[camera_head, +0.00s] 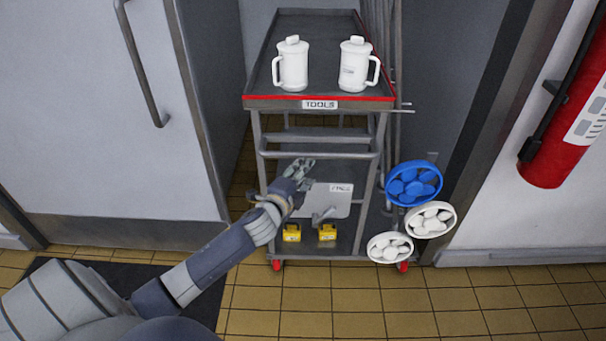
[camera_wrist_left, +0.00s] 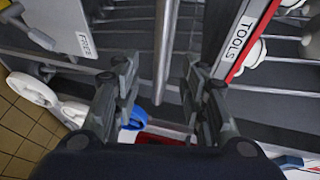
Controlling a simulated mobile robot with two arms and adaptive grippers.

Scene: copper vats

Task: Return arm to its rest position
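My left arm (camera_head: 215,262) reaches in from the lower left of the head view. Its gripper (camera_head: 299,168) is in front of the grey tool trolley (camera_head: 300,104), below the top tray's front edge and above the lower shelf. In the left wrist view the two fingers of the left gripper (camera_wrist_left: 158,85) are apart with nothing held between them. The trolley's red edge and TOOLS label (camera_wrist_left: 238,36) show to the right of the fingers there. My right gripper is in neither view.
Two white lidded jugs (camera_head: 293,65) (camera_head: 356,66) stand on the trolley's top tray. Yellow items (camera_head: 327,233) sit on its lower shelf. A blue round head (camera_head: 413,184) and white ones (camera_head: 431,219) hang at its right. A door (camera_head: 105,110) is left, a fire extinguisher (camera_head: 565,125) right.

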